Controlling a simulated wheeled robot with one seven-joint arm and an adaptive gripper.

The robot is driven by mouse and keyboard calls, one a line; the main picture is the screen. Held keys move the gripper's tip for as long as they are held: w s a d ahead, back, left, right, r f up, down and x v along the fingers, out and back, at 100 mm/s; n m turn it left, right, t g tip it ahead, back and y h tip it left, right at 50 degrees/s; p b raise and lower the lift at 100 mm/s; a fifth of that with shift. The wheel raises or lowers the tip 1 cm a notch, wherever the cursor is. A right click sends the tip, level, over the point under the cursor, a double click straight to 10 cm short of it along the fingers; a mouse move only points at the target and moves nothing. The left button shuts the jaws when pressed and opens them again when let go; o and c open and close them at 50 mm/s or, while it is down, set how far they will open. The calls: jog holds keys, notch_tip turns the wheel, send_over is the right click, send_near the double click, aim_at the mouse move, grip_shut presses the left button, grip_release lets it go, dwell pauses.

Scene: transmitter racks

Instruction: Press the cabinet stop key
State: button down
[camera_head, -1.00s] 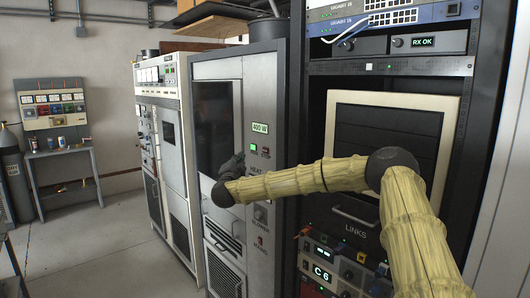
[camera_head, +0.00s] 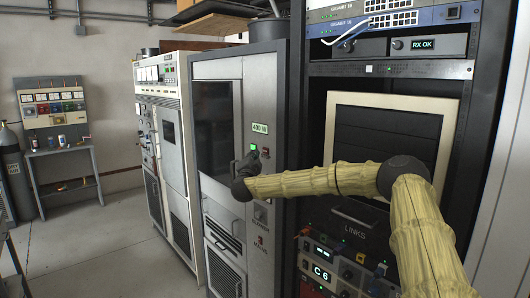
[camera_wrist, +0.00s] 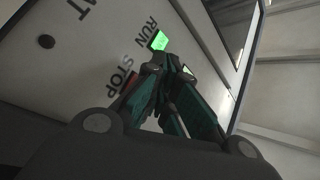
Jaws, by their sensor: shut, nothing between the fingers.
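The grey cabinet (camera_head: 262,95) stands in the middle of the head view, with a green "400 W" display. Its panel (camera_wrist: 85,75) fills the left of the wrist view, tilted, with "RUN" and "STOP" lettering. The lit green run key (camera_wrist: 160,40) shows just past the fingertips. The red stop key (camera_wrist: 130,82) shows only as a sliver beside the left finger, which hides the rest. My gripper (camera_wrist: 168,66) is shut and empty, its tips close to the panel by these keys. I cannot tell whether it touches. In the head view my gripper (camera_head: 252,158) is small and dark.
An open equipment rack (camera_head: 390,68) with a cream-framed panel stands to the right, close to my arm. A white cabinet (camera_head: 160,130) stands to the left. A small table (camera_head: 62,151) and a gas cylinder (camera_head: 15,175) are at far left. Floor on the left is clear.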

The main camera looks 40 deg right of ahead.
jog(key=shift+d, duration=0.8)
jog(key=shift+d, duration=0.15)
dwell(0.9)
jog(key=shift+d+b, duration=0.25)
jog(key=shift+b, duration=0.05)
jog(key=shift+w+d, duration=0.1)
jog(key=shift+d, duration=0.25)
dwell(0.8)
jog(key=shift+a, duration=0.1)
jog(key=shift+a+b, duration=0.4)
jog(key=shift+a, duration=0.25)
jog(key=shift+a, duration=0.1)
jog(key=shift+s+a+b, duration=0.15)
jog(key=shift+a+b, duration=0.1)
jog(key=shift+a, duration=0.95)
jog(key=shift+s+a+b, duration=0.15)
jog(key=shift+a+b, duration=0.1)
jog(key=shift+a, duration=0.95)
